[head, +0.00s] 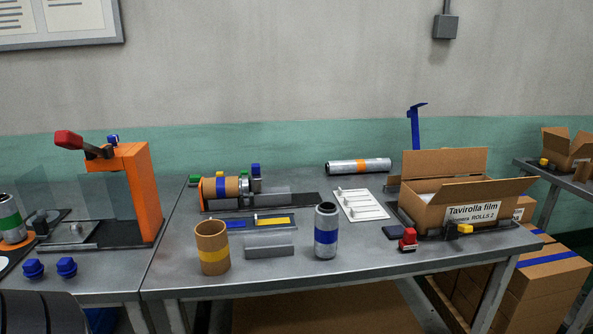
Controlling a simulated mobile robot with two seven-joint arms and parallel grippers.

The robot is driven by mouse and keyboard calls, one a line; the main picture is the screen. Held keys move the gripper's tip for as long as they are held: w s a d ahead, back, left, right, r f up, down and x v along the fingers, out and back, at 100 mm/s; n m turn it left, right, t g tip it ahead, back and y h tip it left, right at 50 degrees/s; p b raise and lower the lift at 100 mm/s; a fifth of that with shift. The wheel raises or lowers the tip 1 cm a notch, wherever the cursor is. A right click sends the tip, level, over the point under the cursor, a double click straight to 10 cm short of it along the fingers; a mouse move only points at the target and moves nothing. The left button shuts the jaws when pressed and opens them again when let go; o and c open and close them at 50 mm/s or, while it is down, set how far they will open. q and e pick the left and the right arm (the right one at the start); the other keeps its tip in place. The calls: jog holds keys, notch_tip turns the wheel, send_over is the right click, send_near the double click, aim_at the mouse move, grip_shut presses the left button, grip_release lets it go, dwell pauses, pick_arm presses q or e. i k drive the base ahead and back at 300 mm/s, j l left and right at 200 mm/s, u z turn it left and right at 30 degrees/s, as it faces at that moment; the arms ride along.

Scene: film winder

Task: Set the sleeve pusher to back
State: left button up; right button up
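A winder (255,200) stands at the back of the middle table. It has an orange end plate at its left and a brown sleeve (222,187) with a blue band lying along it. A grey block with a blue knob (255,169) and a green knob (195,180) are on it. In front lies a flat strip (272,220) with blue and yellow parts. I cannot tell for certain which part is the sleeve pusher, or its setting. Neither gripper is in view.
An upright brown tube (211,250), a grey block (269,251) and a silver roll (326,240) stand near the table's front. An open carton (472,213) is at the right. An orange press (138,190) stands on the left table.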

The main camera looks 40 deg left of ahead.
aim_at(254, 184)
jog(key=u, duration=1.65)
jog(key=i+j+u, duration=0.2)
jog(key=j, duration=0.2)
jog(key=k, duration=0.1)
